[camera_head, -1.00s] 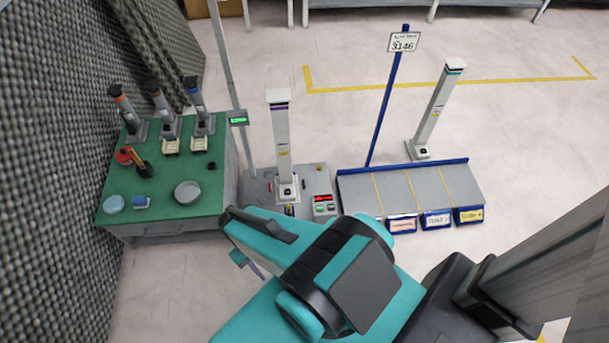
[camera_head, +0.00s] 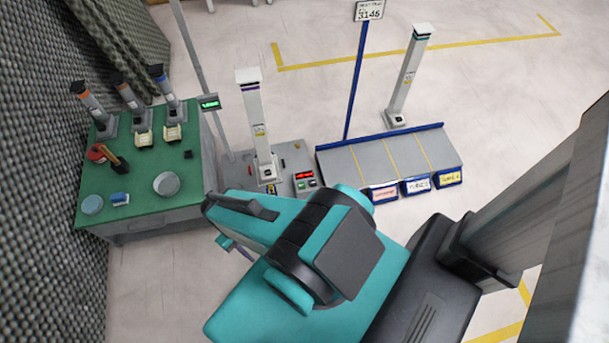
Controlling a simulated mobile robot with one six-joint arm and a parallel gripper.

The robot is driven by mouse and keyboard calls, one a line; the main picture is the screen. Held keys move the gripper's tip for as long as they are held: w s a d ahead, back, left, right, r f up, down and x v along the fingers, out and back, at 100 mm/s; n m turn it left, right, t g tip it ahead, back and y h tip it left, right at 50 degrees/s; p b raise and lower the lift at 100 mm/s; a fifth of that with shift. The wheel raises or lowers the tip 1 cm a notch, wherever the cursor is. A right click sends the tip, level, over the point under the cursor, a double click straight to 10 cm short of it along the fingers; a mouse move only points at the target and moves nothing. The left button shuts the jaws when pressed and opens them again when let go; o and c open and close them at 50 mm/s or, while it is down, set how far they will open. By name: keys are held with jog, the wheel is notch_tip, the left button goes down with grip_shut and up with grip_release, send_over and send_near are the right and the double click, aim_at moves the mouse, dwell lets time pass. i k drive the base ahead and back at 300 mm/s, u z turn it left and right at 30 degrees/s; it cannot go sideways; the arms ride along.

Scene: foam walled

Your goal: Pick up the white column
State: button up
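Two white columns are in view, both upright. One white column (camera_head: 256,122), with a purple band under its cap, stands on a grey platform (camera_head: 235,177) left of the middle. My teal and black arm fills the lower middle, in front of the platform. Its left end appears below and left of the purple-banded column's foot. A small teal part shows beneath the arm, but no gripper fingers can be made out.
A green-topped bench (camera_head: 140,190) with several grey tools, a red-and-black tool and round dishes stands at left beside a textured grey foam wall (camera_head: 35,150). The rack (camera_head: 345,168) has yellow lines, labelled bins and a signpost (camera_head: 356,80). A grey pole (camera_head: 190,50) stands behind the platform.

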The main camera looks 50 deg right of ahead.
aim_at(268, 169)
jog(key=u, duration=0.45)
jog(key=k, duration=1.4)
jog(key=u, duration=0.75)
jog(key=i, duration=1.1)
jog(key=z, duration=0.55)
jog(key=i, duration=0.4)
jog(key=z, duration=0.15)
